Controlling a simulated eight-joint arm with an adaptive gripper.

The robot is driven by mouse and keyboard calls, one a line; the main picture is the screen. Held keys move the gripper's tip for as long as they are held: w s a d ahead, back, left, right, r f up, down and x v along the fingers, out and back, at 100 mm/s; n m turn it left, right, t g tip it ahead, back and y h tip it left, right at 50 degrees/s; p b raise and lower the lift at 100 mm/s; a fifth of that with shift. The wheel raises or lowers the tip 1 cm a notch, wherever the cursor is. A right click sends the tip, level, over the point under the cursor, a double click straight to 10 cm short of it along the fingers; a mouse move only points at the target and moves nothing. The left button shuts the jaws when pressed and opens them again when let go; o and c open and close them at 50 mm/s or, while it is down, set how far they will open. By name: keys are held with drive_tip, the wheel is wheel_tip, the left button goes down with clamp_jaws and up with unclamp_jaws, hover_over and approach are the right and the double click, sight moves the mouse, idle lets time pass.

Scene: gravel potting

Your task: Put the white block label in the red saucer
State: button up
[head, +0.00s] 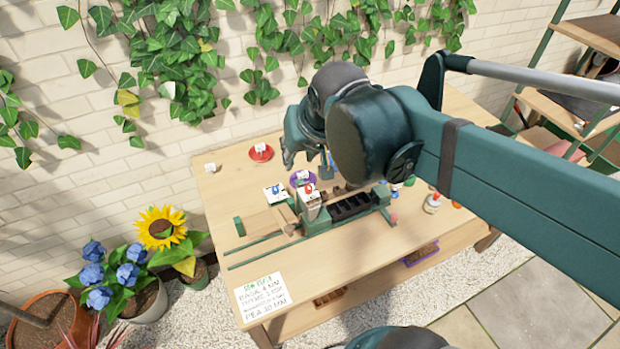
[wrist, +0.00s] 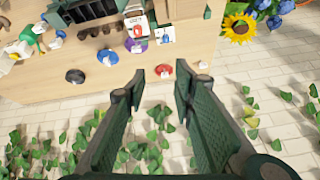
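The red saucer (head: 254,158) lies on the far left part of the table, with a small white block (head: 260,147) on it. It also shows in the wrist view (wrist: 157,68), beyond the fingertips. Another small white block (head: 210,168) stands by itself on the table to the left of the saucer; the wrist view shows it (wrist: 203,65) near the right fingertip. I cannot read any mark on either block. My gripper (wrist: 156,88) is open, its two fingers spread wide with nothing between them. In the head view my gripper (head: 306,158) hangs right of the red saucer.
A purple saucer (head: 293,184) with a white block is nearer the middle. A green-framed rack with a black tray (head: 351,206), picture cards (head: 275,193) and a handwritten note (head: 263,297) are on the table. The brick wall stands behind.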

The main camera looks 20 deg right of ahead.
drive_tip(key=s+f+n+t, duration=0.1)
drive_tip(key=s+f+n, duration=0.1)
drive_tip(key=s, duration=0.4)
drive_tip(key=shift+f, duration=0.5)
drive_tip(key=shift+o, duration=0.6)
